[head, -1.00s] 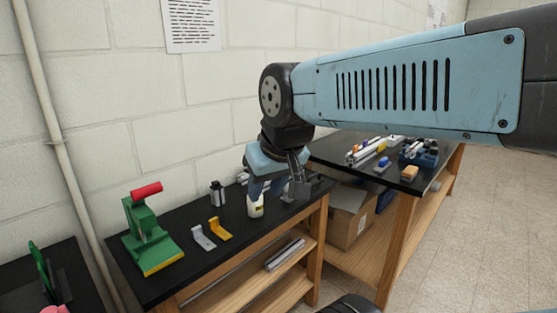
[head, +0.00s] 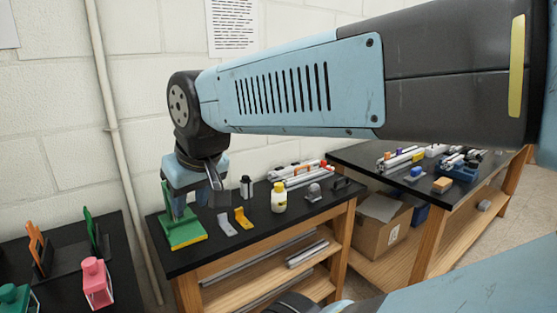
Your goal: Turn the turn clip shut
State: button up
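I cannot pick out the turn clip for certain at this size. Silver extrusion bars (head: 305,179) with small red and yellow parts lie at the back of the middle bench. More extrusion with coloured pieces (head: 402,158) lies on the right bench. My gripper (head: 179,208) points down at the left end of the middle bench. It overlaps the green tool with a yellow-edged base (head: 186,236) in this view; whether they touch is unclear. My gripper's fingertips are partly lost against the tool, and I see nothing clearly held.
On the middle bench (head: 265,238) stand a yellow-labelled white bottle (head: 279,198), grey (head: 227,226) and yellow (head: 242,218) brackets and a dark canister (head: 246,187). The left bench holds a pink block (head: 96,282). A cardboard box (head: 381,225) sits under the right bench.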

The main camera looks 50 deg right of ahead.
aim_at(323, 164)
jog(key=z, duration=0.05)
jog(key=k, duration=1.05)
jog(key=z, duration=1)
jog(key=i, duration=1.7)
jog(key=u, duration=0.05)
